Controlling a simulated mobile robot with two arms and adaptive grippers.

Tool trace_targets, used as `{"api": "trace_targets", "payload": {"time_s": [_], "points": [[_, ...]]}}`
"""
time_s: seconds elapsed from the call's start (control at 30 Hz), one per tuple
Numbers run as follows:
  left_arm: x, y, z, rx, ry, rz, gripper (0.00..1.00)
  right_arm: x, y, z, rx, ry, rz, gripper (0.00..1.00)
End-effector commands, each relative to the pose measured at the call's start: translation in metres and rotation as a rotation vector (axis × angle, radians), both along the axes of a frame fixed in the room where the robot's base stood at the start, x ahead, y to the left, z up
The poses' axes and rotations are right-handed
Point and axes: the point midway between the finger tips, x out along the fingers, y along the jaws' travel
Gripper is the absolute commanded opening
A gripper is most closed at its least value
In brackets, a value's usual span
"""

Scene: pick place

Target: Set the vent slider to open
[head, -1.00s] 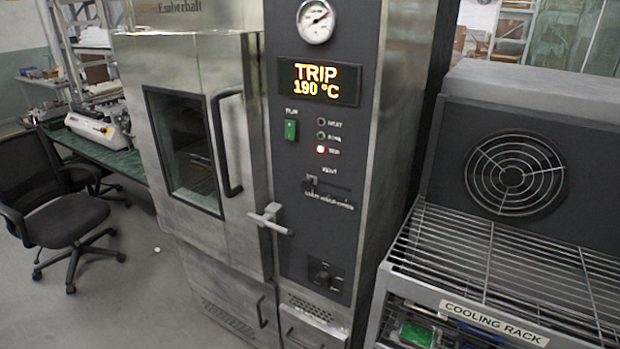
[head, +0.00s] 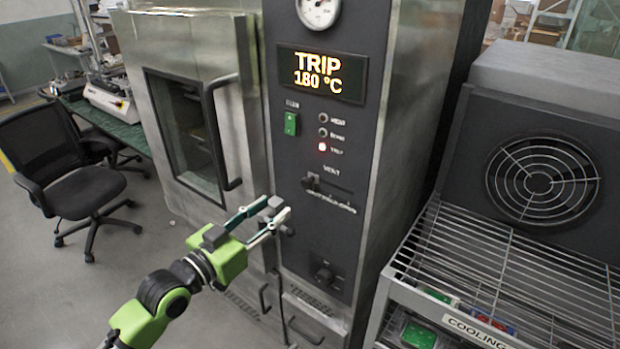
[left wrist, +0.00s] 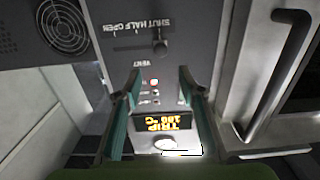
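The vent slider (head: 311,182) is a small dark knob on the oven's black control panel, at the left end of its slot below the word VENT. In the left wrist view, which is upside down, the knob (left wrist: 160,46) stands by the SHUT mark, with HALF and OPEN farther along the scale. My left gripper (head: 272,208) is in front of the panel, below and left of the slider and apart from it. In the left wrist view its two fingers (left wrist: 159,88) are spread with nothing between them. My right gripper is not in view.
The display (head: 321,73) reads TRIP 180 °C, and a red lamp is lit below it. The oven door handle (head: 219,135) is left of the panel. The door latch is partly hidden behind my gripper. A cooling rack (head: 500,275) stands at right.

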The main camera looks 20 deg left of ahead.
Motion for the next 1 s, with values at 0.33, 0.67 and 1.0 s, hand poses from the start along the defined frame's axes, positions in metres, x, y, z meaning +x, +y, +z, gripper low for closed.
{"api": "trace_targets", "payload": {"time_s": [0.33, 0.67, 1.0], "points": [[0.047, -0.016, 0.004, -0.004, -0.001, 0.002, 0.36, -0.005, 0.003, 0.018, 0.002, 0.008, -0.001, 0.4], [0.103, -0.037, 0.002, -0.001, 0.0, 0.002, 0.36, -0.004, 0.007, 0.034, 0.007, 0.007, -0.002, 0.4], [0.127, -0.045, 0.0, 0.0, 0.0, 0.002, 0.36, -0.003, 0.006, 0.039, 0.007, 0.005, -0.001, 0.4]]}}
